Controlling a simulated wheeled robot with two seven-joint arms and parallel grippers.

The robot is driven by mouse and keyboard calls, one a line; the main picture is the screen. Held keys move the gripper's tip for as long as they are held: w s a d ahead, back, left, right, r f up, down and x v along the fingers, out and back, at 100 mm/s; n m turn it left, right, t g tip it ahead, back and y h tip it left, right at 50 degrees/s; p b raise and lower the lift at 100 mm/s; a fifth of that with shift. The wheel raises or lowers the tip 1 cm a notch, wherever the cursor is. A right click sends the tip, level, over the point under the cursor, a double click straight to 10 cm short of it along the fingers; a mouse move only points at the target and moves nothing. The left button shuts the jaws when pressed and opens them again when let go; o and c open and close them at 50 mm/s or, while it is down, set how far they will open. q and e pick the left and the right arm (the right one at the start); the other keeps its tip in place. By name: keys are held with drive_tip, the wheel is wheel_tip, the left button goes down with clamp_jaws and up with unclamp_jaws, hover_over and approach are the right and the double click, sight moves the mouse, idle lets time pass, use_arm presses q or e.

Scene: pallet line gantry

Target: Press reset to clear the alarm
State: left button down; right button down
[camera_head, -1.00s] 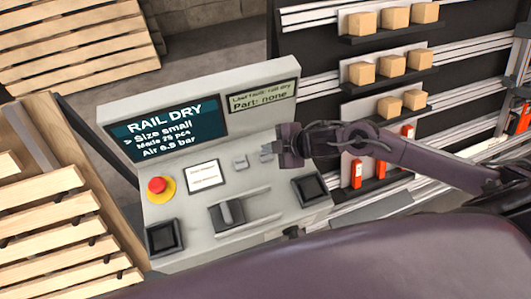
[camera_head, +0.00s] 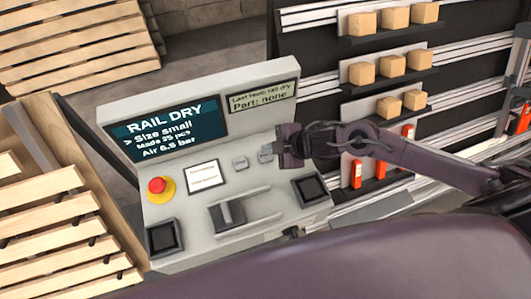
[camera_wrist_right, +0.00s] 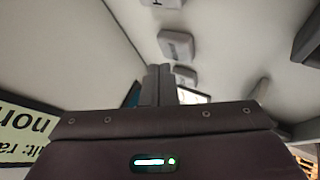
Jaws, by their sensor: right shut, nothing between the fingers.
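The grey control console (camera_head: 205,250) stands in the middle of the head view. Its main screen (camera_head: 165,125) reads RAIL DRY, and the small display (camera_head: 262,98) shows a last fault and "Part: none". A small grey button (camera_head: 240,162) sits right of the white label. My right gripper (camera_head: 266,153) is shut and empty, its tips close over the panel just right of that button. In the right wrist view, the shut fingers (camera_wrist_right: 159,85) point toward a row of grey buttons (camera_wrist_right: 177,45); their lettering is unreadable, and I cannot tell whether the tips touch one.
A red emergency stop (camera_head: 157,186) on a yellow base, a white label (camera_head: 203,176), a lever in a slot (camera_head: 230,212) and two black square pads (camera_head: 311,187) are on the panel. Shelves with wooden blocks (camera_head: 361,73) stand behind my right arm. Wooden pallets (camera_head: 60,235) lie left.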

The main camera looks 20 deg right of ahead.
sight(270, 156)
drive_tip(key=shift+f, duration=0.2)
idle(0.4)
drive_tip(key=shift+f, duration=0.25)
drive_tip(key=shift+f+b, duration=0.5)
drive_tip(key=shift+b, duration=0.05)
idle(0.5)
drive_tip(key=shift+r, duration=0.15)
drive_tip(key=shift+r+p, duration=0.75)
drive_tip(key=shift+p, duration=0.2)
wheel_tip(270, 156, up, 5)
drive_tip(key=p, duration=0.5)
drive_tip(key=shift+r, duration=0.1)
